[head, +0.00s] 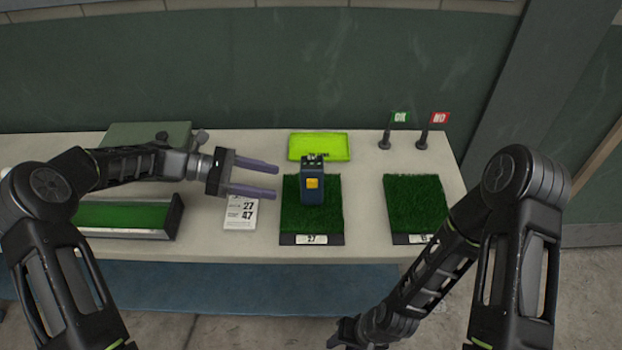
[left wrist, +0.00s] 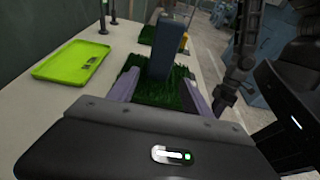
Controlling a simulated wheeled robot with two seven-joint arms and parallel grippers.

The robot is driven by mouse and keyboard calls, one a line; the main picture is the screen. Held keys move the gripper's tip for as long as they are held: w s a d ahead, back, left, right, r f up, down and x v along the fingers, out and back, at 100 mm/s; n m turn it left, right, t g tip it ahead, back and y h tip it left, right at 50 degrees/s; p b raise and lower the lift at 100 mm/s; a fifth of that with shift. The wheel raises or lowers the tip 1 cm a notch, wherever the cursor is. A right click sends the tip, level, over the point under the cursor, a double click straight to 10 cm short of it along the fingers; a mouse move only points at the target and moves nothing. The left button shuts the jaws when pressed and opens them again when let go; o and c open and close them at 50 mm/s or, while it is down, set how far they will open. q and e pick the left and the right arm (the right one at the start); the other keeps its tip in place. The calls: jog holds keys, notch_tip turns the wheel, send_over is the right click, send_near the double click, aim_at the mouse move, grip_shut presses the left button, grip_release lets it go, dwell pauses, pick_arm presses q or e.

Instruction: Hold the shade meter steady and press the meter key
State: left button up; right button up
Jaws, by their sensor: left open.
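The shade meter (head: 312,186), a dark blue block with an orange key (head: 312,183) on its near face, stands upright on a square of green turf (head: 330,222) whose label reads 27. My left gripper (head: 277,181) is open just left of the meter, its two purple fingers pointing at it, with nothing between them in the head view.
A lime tray (head: 319,147) lies behind the meter. A second turf square (head: 417,203) lies to the right. Small OK (head: 400,118) and NO (head: 439,118) flags stand at the back right. A card (head: 240,212) with 27 and 47 lies beneath the left gripper; a turf-filled box (head: 125,217) is further left.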

aim_at(307, 189)
pick_arm(q)
jog(key=shift+b+x, duration=1.05)
jog(key=shift+x, duration=4)
pick_arm(e)
jog(key=shift+w+f, duration=0.15)
jog(key=shift+f, duration=0.8)
pick_arm(q)
jog(key=shift+c, duration=0.5)
jog(key=c, duration=0.7)
jog(key=shift+a, duration=0.1)
pick_arm(e)
grip_shut()
